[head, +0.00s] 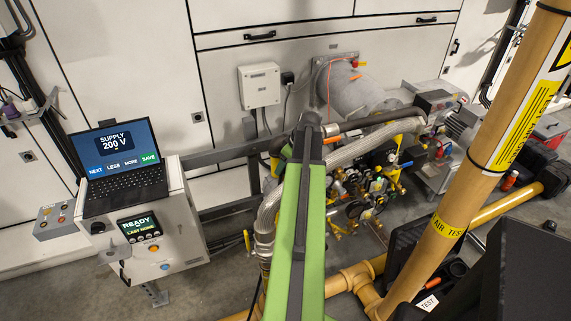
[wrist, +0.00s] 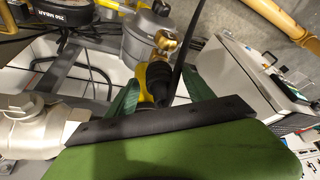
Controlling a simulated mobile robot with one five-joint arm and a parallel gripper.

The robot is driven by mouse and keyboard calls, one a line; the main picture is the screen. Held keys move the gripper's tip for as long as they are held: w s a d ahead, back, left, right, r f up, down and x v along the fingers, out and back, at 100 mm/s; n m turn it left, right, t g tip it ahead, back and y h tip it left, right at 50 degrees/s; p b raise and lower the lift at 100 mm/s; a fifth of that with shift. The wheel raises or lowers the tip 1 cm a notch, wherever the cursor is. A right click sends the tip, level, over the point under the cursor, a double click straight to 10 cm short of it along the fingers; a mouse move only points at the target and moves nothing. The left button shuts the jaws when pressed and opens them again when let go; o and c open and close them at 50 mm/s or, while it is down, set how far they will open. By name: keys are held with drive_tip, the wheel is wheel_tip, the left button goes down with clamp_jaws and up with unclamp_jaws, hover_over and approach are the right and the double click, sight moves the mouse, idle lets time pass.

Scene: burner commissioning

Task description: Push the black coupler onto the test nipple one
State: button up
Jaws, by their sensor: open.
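My gripper (wrist: 158,92) is open in the wrist view, its green fingers spread to either side of a black and yellow fitting. The black part (wrist: 173,86) of that fitting looks like the black coupler, close to the fingers; I cannot tell whether they touch it. A brass fitting (wrist: 165,42) lies just beyond it, and I cannot tell whether it is test nipple one or whether the two are joined. In the head view my green arm hides the gripper and the coupler.
A silver valve body (wrist: 30,125) is close at the left of the wrist view, with a grey rounded housing (wrist: 150,38) behind. In the head view, the control stand (head: 165,235) with laptop (head: 120,165) is left, dense valves (head: 365,190) and a yellow pipe (head: 470,150) right.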

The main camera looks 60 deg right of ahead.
drive_tip(key=p+v, duration=1.4)
drive_tip(key=v, duration=0.2)
drive_tip(key=shift+r+p, duration=0.35)
drive_tip(key=w+a+n+y, duration=0.1)
drive_tip(key=w+a+n, duration=0.2)
drive_tip(key=w+a, duration=1)
drive_tip(key=w+a+n+g+y, duration=0.1)
drive_tip(key=w+a+n, duration=0.1)
drive_tip(key=w+a, duration=0.55)
drive_tip(key=w+a+n, duration=0.2)
drive_tip(key=w+a, duration=0.3)
drive_tip(key=a, duration=0.5)
drive_tip(key=w+a+f+n+g, duration=0.1)
drive_tip(key=w+a+g, duration=0.15)
drive_tip(key=a, duration=1.55)
drive_tip(key=s+a+m+g+h, duration=0.1)
drive_tip(key=s+a+m, duration=0.4)
drive_tip(key=a+m, duration=0.2)
drive_tip(key=shift+s+a+f+h, duration=0.3)
drive_tip(key=shift+a+f+h, duration=0.1)
drive_tip(key=shift+a, duration=0.55)
